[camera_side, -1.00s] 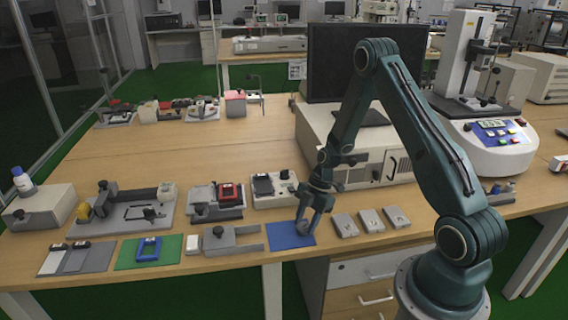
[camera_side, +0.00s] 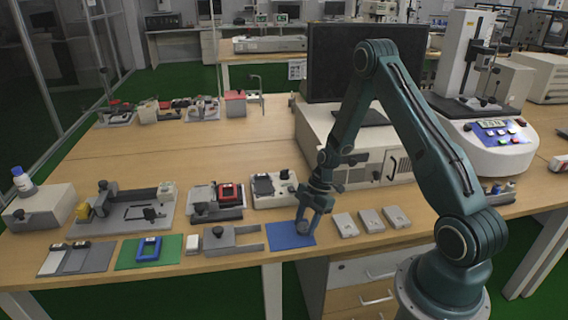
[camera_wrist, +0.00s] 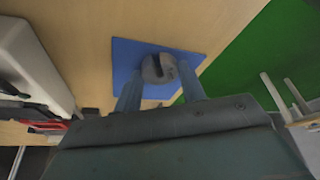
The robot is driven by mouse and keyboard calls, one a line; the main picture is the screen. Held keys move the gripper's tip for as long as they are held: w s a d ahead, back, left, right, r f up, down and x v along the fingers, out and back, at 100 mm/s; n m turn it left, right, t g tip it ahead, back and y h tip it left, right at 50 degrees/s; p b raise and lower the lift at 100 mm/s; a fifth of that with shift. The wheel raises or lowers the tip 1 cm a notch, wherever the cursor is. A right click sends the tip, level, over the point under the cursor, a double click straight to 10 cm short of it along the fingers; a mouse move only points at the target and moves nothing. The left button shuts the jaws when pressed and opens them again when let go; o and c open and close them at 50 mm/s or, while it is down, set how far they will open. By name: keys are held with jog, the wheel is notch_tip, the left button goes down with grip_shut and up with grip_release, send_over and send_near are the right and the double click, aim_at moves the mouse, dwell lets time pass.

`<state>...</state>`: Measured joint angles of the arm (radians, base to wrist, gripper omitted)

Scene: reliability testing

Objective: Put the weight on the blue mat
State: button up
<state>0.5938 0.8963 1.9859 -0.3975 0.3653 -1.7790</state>
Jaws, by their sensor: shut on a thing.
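The weight (camera_wrist: 158,68) is a grey slotted disc seen between my fingertips in the wrist view. It also shows small in the side view (camera_side: 303,227), partly hidden by the fingers. The blue mat (camera_side: 281,238) lies flat near the table's front edge; in the wrist view the mat (camera_wrist: 125,60) is behind and around the weight. My gripper (camera_side: 307,222) points down over the mat's right part and is shut on the weight. I cannot tell whether the weight touches the mat.
Several small grey blocks (camera_side: 370,220) lie right of the mat. A grey fixture (camera_side: 232,240) stands close on its left, with a green mat (camera_side: 150,252) beyond. A white box device (camera_side: 272,188) stands behind. The table's front edge is just in front of the mat.

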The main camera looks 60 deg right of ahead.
jog(key=shift+f, duration=0.15)
dwell(0.3)
jog(key=o, duration=1.2)
jog(key=shift+r, duration=3)
jog(key=shift+r, duration=0.1)
